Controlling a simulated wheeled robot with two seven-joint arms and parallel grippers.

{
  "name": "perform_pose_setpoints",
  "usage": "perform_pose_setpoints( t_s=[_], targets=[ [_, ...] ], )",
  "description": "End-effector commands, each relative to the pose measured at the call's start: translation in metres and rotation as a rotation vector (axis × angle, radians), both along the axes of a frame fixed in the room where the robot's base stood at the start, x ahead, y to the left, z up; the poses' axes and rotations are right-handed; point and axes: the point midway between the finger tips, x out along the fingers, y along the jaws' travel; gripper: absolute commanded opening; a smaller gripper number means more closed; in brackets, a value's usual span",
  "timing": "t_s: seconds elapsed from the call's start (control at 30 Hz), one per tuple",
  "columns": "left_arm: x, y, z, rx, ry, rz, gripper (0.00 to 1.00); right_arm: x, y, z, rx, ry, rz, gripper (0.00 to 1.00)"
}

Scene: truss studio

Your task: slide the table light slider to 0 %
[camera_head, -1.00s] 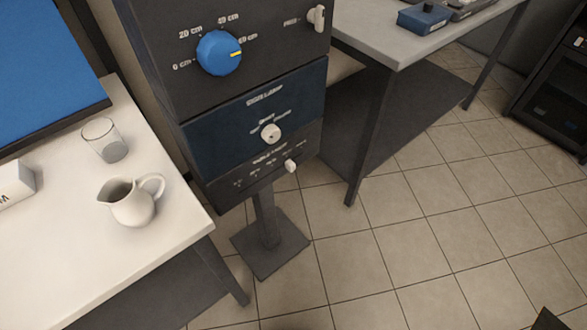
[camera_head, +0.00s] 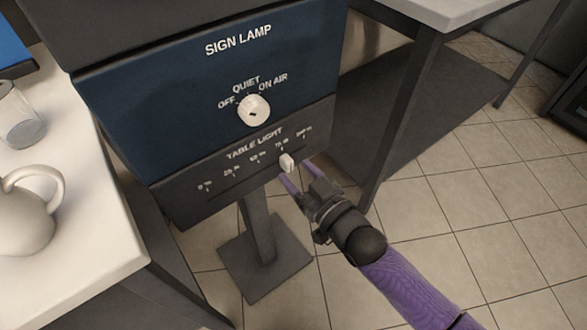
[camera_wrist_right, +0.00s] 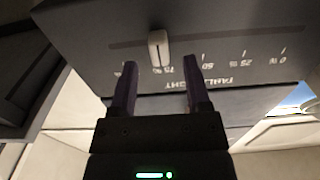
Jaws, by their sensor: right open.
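The table light slider's small white knob (camera_head: 287,162) sits on the dark lower panel (camera_head: 180,200), close to the 75 % mark. The scale runs from 0 % at the left to its top mark at the right. My right gripper (camera_head: 296,172) is just in front of the knob, open, with its purple fingers pointing at the panel. In the right wrist view the knob (camera_wrist_right: 158,48) lies between and just beyond the two fingertips (camera_wrist_right: 160,64). I see no grip on it. My left gripper is not in view.
Above is the blue sign lamp panel (camera_head: 150,100) with a white knob (camera_head: 254,109). A white table (camera_head: 90,240) with a jug (camera_head: 25,215) and a glass (camera_head: 20,118) stands at the left. A grey table (camera_head: 430,12) stands at the right.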

Motion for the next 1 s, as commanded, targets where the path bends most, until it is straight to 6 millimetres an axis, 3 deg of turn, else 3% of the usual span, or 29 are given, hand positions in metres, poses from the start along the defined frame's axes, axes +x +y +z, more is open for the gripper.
perform_pose_setpoints(
  t_s=[0.2,0.5,0.8,1.0],
  targets=[
    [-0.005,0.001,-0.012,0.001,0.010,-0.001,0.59,0.020,0.014,-0.002,-0.001,0.003,-0.001,0.62],
    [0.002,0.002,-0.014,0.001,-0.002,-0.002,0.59,0.022,0.016,0.000,-0.002,0.002,-0.002,0.62],
    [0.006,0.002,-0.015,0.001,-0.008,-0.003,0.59,0.022,0.016,-0.001,-0.002,0.002,-0.002,0.00],
    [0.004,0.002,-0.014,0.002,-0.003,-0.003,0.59,0.022,0.015,-0.001,-0.002,0.003,-0.002,0.00]
  ],
)
